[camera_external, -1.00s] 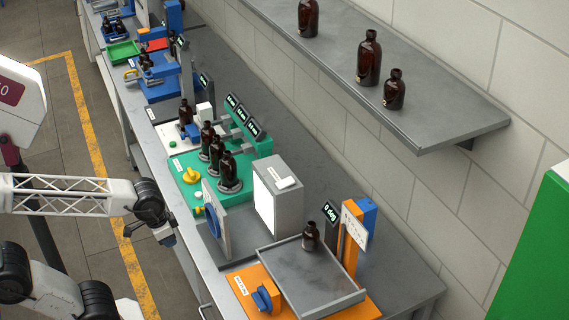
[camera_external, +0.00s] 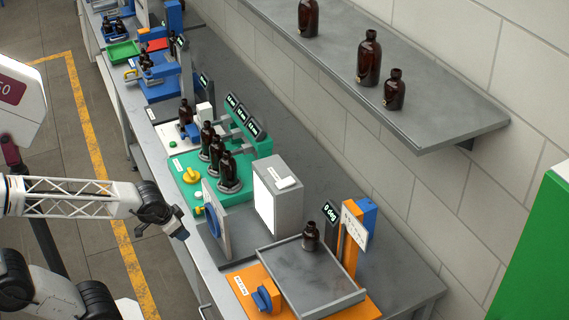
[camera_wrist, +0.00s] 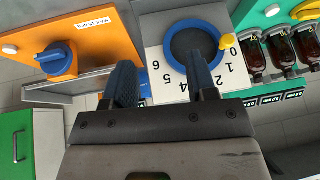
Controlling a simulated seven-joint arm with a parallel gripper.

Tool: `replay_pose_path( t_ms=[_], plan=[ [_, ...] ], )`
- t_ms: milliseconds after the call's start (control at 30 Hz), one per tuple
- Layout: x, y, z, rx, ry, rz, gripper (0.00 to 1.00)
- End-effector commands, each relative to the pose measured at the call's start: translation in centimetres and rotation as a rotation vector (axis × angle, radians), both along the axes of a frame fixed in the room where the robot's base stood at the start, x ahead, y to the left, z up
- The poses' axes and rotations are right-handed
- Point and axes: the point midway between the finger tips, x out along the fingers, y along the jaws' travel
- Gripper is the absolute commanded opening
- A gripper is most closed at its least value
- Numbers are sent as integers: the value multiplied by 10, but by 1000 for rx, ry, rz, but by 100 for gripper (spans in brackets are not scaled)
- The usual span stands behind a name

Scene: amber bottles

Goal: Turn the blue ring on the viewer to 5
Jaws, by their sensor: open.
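The viewer's white dial plate (camera_wrist: 160,62) carries the blue ring (camera_wrist: 197,28), with a yellow knob (camera_wrist: 227,42) on its rim beside the 0. The digits appear upside down in the wrist view, with 5 and 6 toward the left. In the external view the plate (camera_external: 223,232) stands upright and the blue ring (camera_external: 213,221) faces my arm. My gripper (camera_wrist: 161,70) is open and empty in front of the plate; one finger overlaps the ring's lower edge in the picture. In the external view my gripper (camera_external: 181,234) is left of the ring, apart from it.
The viewer's white lit box (camera_external: 278,195) stands behind the plate. An orange station with a blue knob (camera_external: 266,296) and a grey tray (camera_external: 320,300) is at the front. A green station with several amber bottles and a yellow knob (camera_external: 191,176) lies beyond. A shelf (camera_external: 440,125) overhangs.

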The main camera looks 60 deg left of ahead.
Motion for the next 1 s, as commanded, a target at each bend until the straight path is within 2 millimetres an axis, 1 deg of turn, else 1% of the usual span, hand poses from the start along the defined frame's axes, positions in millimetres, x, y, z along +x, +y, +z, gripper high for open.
replay_pose_path(
  t_ms=[33, 200, 500, 700, 1000],
  plan=[
    [6, 11, -5, 16, -37, 20, 52],
    [25, 43, -15, 70, -178, 57, 52],
    [48, 90, -28, 136, -419, 76, 52],
    [54, 112, -38, 154, -568, 59, 52],
    [53, 131, -51, 135, -783, -2, 52]
  ],
)
